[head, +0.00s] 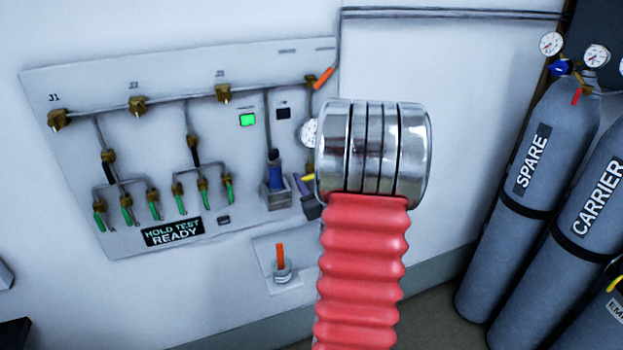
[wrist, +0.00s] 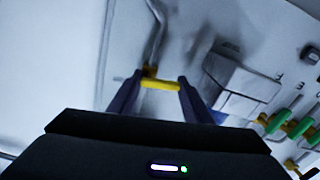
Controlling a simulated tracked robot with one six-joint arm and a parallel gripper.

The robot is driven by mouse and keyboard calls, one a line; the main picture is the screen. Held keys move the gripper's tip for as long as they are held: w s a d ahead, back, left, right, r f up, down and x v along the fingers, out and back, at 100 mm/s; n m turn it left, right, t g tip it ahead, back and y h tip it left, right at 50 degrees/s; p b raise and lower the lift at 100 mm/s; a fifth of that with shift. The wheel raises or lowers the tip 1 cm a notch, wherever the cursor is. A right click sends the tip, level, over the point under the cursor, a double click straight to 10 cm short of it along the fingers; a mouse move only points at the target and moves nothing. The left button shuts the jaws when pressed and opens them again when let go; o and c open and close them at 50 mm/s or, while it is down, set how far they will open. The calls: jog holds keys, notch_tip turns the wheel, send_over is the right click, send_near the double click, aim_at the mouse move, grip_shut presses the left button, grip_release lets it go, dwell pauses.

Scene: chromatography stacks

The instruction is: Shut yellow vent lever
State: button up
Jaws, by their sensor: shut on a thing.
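The yellow vent lever (wrist: 160,84) shows in the wrist view as a short yellow bar lying crosswise between the two dark fingers of my gripper (wrist: 161,90). The fingers touch its two ends, and my gripper is shut on it. In the head view only a small bit of the yellow lever (head: 309,177) shows at the lower right of the wall panel, just left of my arm. A dark part of my gripper (head: 312,207) shows just below it. My arm hides the rest of the gripper and the lever's mount.
The wall panel (head: 75,85) carries brass valves, green-ended tubes and a "HOLD TEST READY" sign (head: 174,232). A blue-topped holder (head: 275,180) stands close left of my gripper. An orange lever (head: 323,77) is above. Grey cylinders, including SPARE (head: 520,200), stand at right.

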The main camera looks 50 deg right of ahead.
jog(key=shift+d+r+m, duration=0.1)
jog(key=shift+r+m, duration=0.25)
jog(key=shift+m, duration=0.65)
jog(key=o, duration=1.1)
jog(key=shift+s, duration=0.1)
jog(key=shift+c, duration=0.2)
jog(key=shift+f, duration=0.1)
